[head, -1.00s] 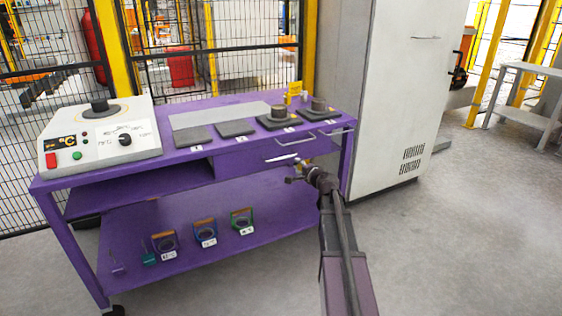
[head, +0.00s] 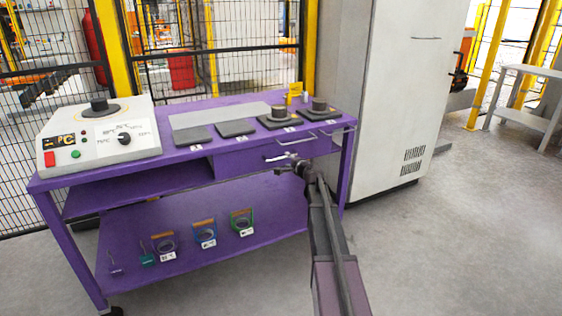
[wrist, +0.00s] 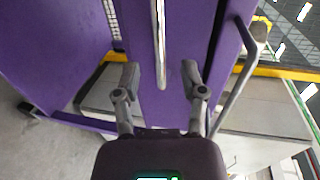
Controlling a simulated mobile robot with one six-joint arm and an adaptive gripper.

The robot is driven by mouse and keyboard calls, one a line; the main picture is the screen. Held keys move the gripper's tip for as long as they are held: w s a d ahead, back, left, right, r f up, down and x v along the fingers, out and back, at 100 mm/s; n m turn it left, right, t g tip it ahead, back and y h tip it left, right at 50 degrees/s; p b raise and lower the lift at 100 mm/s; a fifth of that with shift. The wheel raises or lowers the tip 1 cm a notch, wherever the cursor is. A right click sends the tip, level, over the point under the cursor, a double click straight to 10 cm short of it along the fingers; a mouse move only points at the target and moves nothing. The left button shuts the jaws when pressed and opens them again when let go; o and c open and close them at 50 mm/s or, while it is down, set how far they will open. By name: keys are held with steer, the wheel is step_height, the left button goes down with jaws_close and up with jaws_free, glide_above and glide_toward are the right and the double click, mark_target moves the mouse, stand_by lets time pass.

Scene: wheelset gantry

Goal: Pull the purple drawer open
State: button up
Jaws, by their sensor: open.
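The purple drawer (head: 240,161) is set under the right part of the purple workbench's top and looks closed. Its pale bar handle (head: 281,157) is on the drawer front. In the wrist view the handle (wrist: 160,35) is a metal bar running down from the top edge, with its lower end between the fingertips. My gripper (head: 287,164) is right at the handle in the head view and partly covers the drawer front. In the wrist view my gripper (wrist: 160,74) is open, one finger on each side of the bar. I cannot tell whether either finger touches it.
A second metal bar (wrist: 233,85) runs close beside the right finger; it is the rail (head: 325,136) on the bench's front edge. A white cabinet (head: 390,100) stands right of the bench. The lower shelf (head: 125,225) holds several small parts. Floor in front is clear.

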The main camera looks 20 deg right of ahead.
mark_target(284, 158)
steer(key=shift+b+x, duration=0.4)
steer(key=shift+x, duration=2.1)
steer(key=shift+c, duration=0.2)
jaws_close()
